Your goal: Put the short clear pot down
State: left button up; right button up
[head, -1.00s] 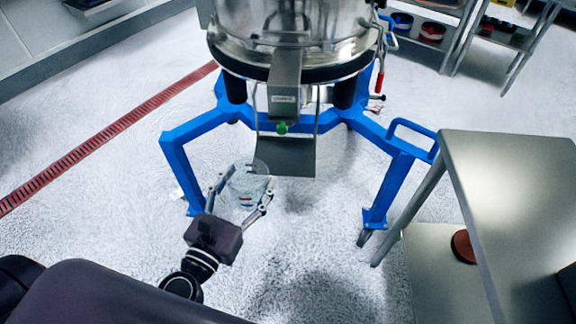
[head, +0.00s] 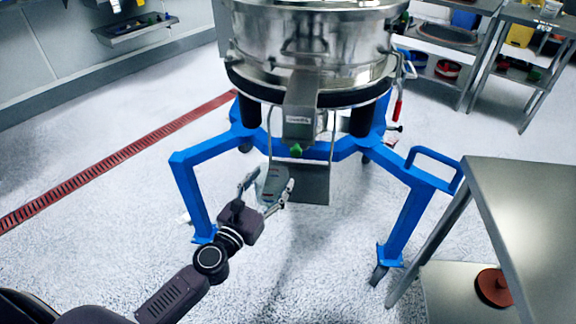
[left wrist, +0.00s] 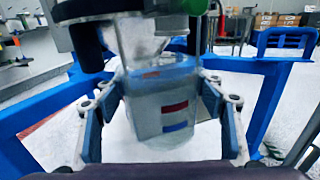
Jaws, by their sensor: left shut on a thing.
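The short clear pot (left wrist: 165,112) is see-through, with a red and a blue mark on its side. My left gripper (head: 265,189) is shut on it, one finger on each side, and holds it in the air in front of the sifter's chute. In the left wrist view the pot sits upright between the fingers of my left gripper (left wrist: 163,115). In the head view the pot (head: 272,181) shows small and partly hidden by the gripper. My right gripper is in neither view.
The steel sifter (head: 310,45) stands on a blue wheeled frame (head: 190,190), its chute plate (head: 305,184) close to the pot. A steel table (head: 530,210) is at the right, with a red-brown disc (head: 493,288) on its lower shelf. The floor at front is clear.

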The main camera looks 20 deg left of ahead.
pick_arm(q)
jog(key=w, duration=0.5)
jog(key=w+d, duration=0.1)
jog(key=w, duration=0.2)
jog(key=shift+w, duration=0.7)
jog(key=shift+w+f+b, duration=0.3)
jog(key=shift+w+b, duration=0.05)
jog(key=shift+b, duration=0.1)
notch_tip(320, 180, down, 3)
jog(key=shift+r+b, duration=0.15)
jog(key=shift+b, duration=1.1)
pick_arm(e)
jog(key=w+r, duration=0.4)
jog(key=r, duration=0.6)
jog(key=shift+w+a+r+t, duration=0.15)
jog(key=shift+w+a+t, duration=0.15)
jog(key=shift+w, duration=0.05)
pick_arm(q)
jog(key=shift+f, duration=0.25)
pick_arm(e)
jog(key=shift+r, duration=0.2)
pick_arm(q)
jog(key=o, duration=1.2)
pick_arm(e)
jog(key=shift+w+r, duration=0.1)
